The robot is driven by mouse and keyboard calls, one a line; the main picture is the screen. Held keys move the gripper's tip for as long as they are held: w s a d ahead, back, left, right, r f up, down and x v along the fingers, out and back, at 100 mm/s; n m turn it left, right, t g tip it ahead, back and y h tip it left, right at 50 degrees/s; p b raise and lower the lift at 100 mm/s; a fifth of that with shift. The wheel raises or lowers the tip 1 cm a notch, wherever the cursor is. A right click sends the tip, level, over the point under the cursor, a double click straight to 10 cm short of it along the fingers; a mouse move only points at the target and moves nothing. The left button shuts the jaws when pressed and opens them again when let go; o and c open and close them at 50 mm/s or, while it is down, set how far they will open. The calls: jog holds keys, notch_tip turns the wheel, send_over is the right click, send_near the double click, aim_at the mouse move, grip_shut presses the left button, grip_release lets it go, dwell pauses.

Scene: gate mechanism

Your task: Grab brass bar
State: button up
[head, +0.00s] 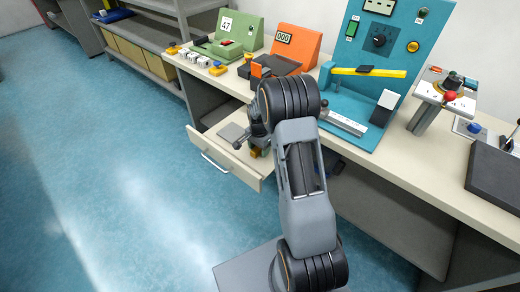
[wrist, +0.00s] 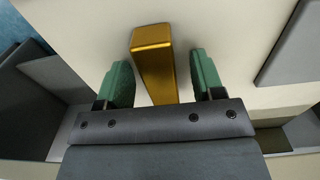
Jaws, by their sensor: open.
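The brass bar (wrist: 153,62) is a gold-coloured block in the wrist view, lying on a pale surface. My gripper (wrist: 162,66) is open, with one green finger on each side of the bar. A gap shows between the bar and each finger, wider on the right. The bar's near end is hidden behind the gripper body. In the head view my gripper (head: 257,151) is down in the open drawer (head: 212,158), and my arm hides much of that spot.
A flat grey plate (head: 232,132) lies in the drawer left of my gripper; a grey slab (wrist: 291,42) shows at the wrist view's right. Above, the bench holds an orange console (head: 296,45), a green console (head: 232,32) and a teal panel (head: 385,55). The floor at left is clear.

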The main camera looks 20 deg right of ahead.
grip_shut()
dwell(0.6)
jog(key=shift+r, duration=0.15)
